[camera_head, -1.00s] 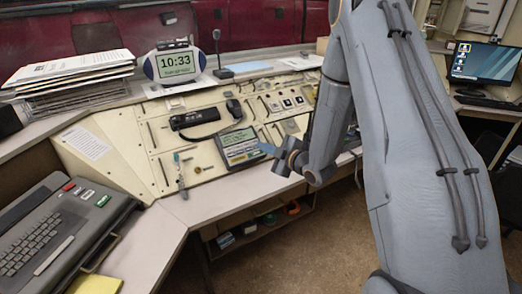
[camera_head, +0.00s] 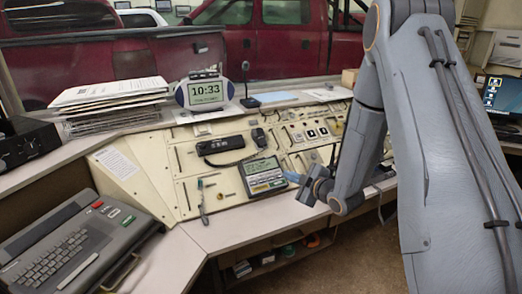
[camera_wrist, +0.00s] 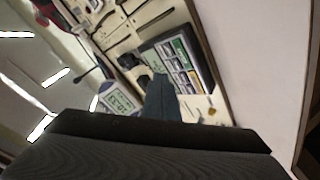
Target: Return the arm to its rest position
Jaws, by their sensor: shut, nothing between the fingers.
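My gripper (camera_head: 292,177) is shut and empty, with its bluish tip pointing left in the head view. It hangs over the front of the console, just right of the keypad unit (camera_head: 264,175) with a lit screen. In the wrist view the shut fingers (camera_wrist: 161,98) show in front of the keypad unit (camera_wrist: 186,62). I cannot tell whether the tip touches the unit. My arm spans the right side of the head view, bent down toward the console.
A clock (camera_head: 206,92) reading 10:33, a paper stack (camera_head: 110,98) and a microphone (camera_head: 247,88) stand on the upper ledge. A handset (camera_head: 220,145) lies on the panel. A typewriter-like keyboard (camera_head: 70,240) is at left. The white desk front (camera_head: 225,228) is clear.

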